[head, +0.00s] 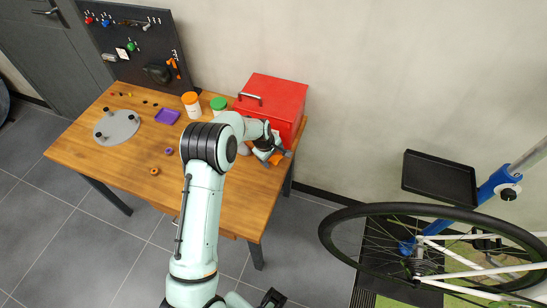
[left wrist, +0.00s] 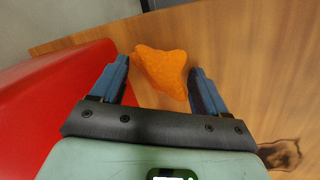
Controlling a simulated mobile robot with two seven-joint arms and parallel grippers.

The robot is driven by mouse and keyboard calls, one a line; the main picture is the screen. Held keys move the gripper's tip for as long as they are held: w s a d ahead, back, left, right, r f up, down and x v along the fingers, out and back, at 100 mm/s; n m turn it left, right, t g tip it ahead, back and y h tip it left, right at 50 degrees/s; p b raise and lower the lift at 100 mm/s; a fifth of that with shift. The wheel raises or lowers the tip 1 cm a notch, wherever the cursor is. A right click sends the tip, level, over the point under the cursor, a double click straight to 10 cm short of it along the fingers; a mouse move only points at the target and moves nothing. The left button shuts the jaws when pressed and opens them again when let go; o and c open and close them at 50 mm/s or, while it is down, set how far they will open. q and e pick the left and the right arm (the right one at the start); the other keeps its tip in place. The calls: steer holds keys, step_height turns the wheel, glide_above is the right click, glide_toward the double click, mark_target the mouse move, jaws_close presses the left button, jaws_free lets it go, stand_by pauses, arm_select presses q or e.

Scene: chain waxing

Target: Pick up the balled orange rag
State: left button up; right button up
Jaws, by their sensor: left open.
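The balled orange rag (left wrist: 163,68) lies on the wooden table beside the red box and fills most of the view between my left fingers. A small orange patch of the rag (head: 277,158) also shows in the head view at the table's right end. My left gripper (left wrist: 160,72) is open, with one blue finger on each side of the rag. The rag's left corner is close to the left finger; whether they touch I cannot tell. In the head view my left gripper (head: 278,152) is partly hidden by its own wrist. A dark part at the bottom may be my right gripper (head: 272,298), its jaws unclear.
The red box (head: 275,98) stands close to the gripper and rag. The table's right edge is near the rag. A bicycle wheel (head: 335,245) stands to the right.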

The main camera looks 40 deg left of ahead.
arm_select(q)
steer(key=c, duration=0.8)
steer(key=shift+r, duration=0.1)
step_height(320, 180, up, 20)
steer(key=shift+f+p, duration=0.1)
steer(key=shift+p, duration=0.65)
steer(key=shift+o, duration=0.4)
